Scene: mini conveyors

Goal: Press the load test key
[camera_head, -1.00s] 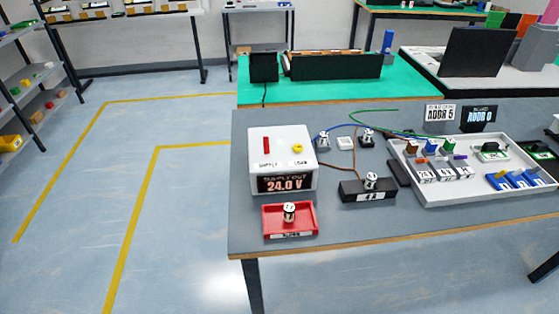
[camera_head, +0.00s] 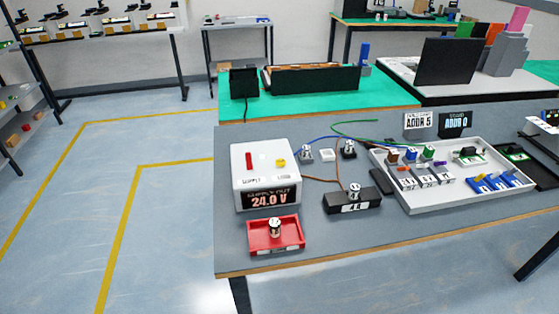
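A white supply box (camera_head: 265,173) stands at the left of the grey bench. Its front display (camera_head: 269,199) reads 24.0 V under the words SUPPLY OUT. On its top are a red bar-shaped control (camera_head: 249,160) and a small round yellow key (camera_head: 281,163). A label beside the red control seems to read SUPPLY; the one by the yellow key is too small to read surely. Neither of my grippers is in view, and nothing covers the box.
A red tray (camera_head: 262,245) with a metal-topped piece stands before the box. A black block (camera_head: 340,203) stands to its right, with wires behind. A white tray (camera_head: 420,207) of coloured modules fills the bench's right. The grey bench (camera_head: 350,245) is clear along its front.

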